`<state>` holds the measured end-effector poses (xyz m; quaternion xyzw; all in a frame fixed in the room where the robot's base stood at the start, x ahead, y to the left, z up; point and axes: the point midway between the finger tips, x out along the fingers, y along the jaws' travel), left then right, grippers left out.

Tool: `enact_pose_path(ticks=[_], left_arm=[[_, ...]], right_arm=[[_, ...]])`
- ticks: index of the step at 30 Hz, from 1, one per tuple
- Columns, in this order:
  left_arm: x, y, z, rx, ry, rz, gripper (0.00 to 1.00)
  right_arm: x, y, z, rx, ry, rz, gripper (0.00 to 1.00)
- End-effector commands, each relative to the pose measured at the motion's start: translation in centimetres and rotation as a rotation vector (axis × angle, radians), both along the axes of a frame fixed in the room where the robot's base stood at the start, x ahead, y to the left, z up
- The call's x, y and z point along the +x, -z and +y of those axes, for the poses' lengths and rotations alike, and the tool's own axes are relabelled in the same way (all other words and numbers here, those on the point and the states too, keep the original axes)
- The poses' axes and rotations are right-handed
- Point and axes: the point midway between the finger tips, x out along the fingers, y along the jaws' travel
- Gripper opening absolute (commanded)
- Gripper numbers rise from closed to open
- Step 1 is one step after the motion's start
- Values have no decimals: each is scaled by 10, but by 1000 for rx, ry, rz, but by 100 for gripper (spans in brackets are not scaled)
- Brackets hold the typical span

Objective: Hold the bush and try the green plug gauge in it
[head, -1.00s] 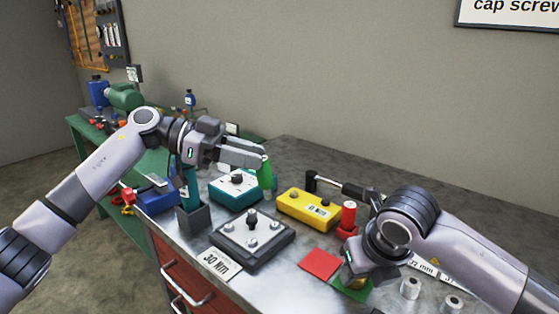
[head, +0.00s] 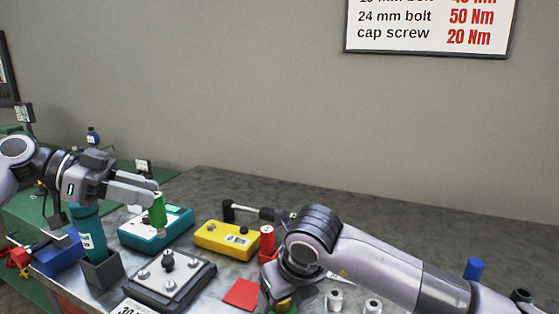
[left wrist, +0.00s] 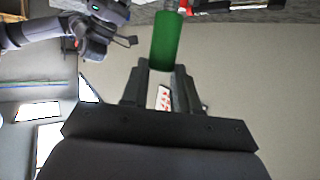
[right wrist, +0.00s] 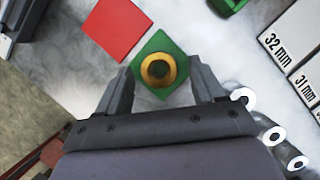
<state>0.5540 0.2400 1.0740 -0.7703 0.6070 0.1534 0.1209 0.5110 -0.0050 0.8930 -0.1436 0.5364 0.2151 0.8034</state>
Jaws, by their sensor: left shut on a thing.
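The green plug gauge (head: 158,210) is held by my left gripper (head: 155,192), above the bench at the left. Its green handle (left wrist: 168,40) also shows in the left wrist view, upside down between the fingertips. The brass-coloured bush (right wrist: 158,70) stands on a green square (right wrist: 150,88) at the bench front. My right gripper (right wrist: 160,90) is open just above it, one finger to each side with gaps visible. In the head view my right wrist hides most of the bush.
A red square (right wrist: 117,28) lies beside the green one. A red gauge (head: 267,240), a yellow box (head: 227,240), a teal box (head: 155,228) and a grey plate with knobs (head: 166,280) stand nearby. A blue gauge (head: 473,269) is farther right.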

Motion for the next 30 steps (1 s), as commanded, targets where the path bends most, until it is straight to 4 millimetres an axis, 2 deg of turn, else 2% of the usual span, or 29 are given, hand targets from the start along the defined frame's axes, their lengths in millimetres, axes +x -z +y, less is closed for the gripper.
enact_pose_path(ticks=[5, 15, 21, 30], left_arm=[[0, 0, 0, -1, 0, 0, 0], [0, 0, 0, -1, 0, -1, 0], [0, 0, 0, -1, 0, -1, 0], [0, 0, 0, -1, 0, -1, 0]], right_arm=[[-3, -10, -2, 0, 0, -2, 68], [-25, -74, -15, 0, 0, -5, 68], [-36, -102, -21, 0, 0, -2, 68], [-40, -111, -23, 0, 0, 0, 68]])
